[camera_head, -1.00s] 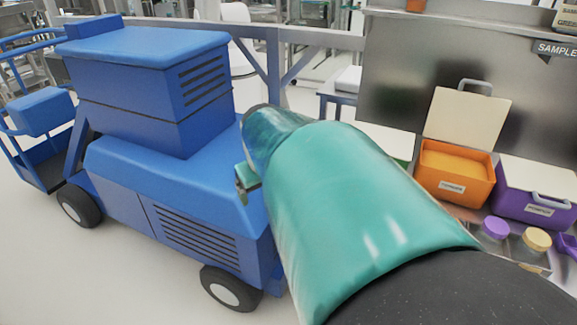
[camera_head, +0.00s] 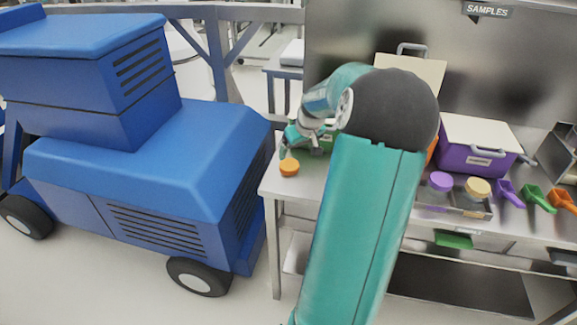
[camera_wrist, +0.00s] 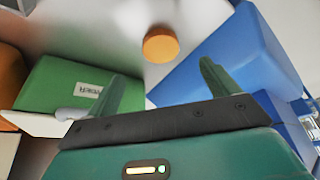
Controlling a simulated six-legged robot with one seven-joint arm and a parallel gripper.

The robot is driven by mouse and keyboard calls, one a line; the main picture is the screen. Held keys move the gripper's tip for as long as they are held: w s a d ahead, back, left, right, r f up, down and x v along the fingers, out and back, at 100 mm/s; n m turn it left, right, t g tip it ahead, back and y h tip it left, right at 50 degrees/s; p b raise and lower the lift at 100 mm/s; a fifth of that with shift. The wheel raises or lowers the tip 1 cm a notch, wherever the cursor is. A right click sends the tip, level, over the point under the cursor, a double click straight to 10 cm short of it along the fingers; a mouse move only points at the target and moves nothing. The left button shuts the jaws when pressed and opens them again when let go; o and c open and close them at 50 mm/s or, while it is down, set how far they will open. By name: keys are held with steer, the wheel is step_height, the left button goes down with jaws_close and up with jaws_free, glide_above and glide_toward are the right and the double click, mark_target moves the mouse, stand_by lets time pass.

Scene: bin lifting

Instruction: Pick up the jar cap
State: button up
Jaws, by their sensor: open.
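An orange jar cap (camera_head: 289,167) lies at the left end of the metal table. It also shows in the wrist view (camera_wrist: 160,46), beyond my fingers and roughly between them. My gripper (camera_head: 289,148) is close to the cap in the head view, just above it in the picture. In the wrist view my gripper (camera_wrist: 166,78) has its two green fingers spread apart with nothing between them. A purple cap (camera_head: 440,181) and a tan cap (camera_head: 478,187) sit further right on the table.
A blue vehicle (camera_head: 150,160) stands left of the metal table (camera_head: 310,188). A green bin (camera_wrist: 50,98) is beside my gripper in the wrist view. A purple bin (camera_head: 465,158) and several scoops (camera_head: 535,196) are on the right. My arm hides the table's middle.

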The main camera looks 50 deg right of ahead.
mark_target(289, 164)
steer(key=x, duration=1)
steer(key=shift+w+d+r, duration=0.1)
steer(key=shift+w+r, duration=0.1)
steer(key=shift+w, duration=0.15)
steer(key=c, duration=1)
